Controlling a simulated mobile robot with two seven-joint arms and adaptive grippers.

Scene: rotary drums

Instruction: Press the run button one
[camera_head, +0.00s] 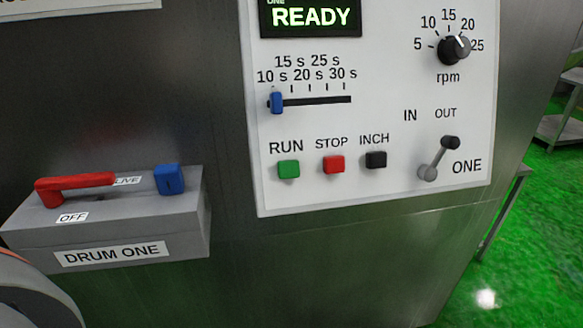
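The green RUN button (288,169) is at the lower left of the white control panel (350,195). It sits under the label RUN, left of the red STOP button (333,164) and the black INCH button (376,159). The label ONE is at the panel's lower right. The display (310,17) above reads READY in green. Neither of my grippers shows in the head view, and nothing covers the RUN button.
A blue slider (277,102) stands near 10 s. An rpm knob (454,49) and an IN/OUT lever (439,158) are at the right. A grey DRUM ONE box (150,222) with a red handle (75,186) and blue block (168,179) juts out at the left.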

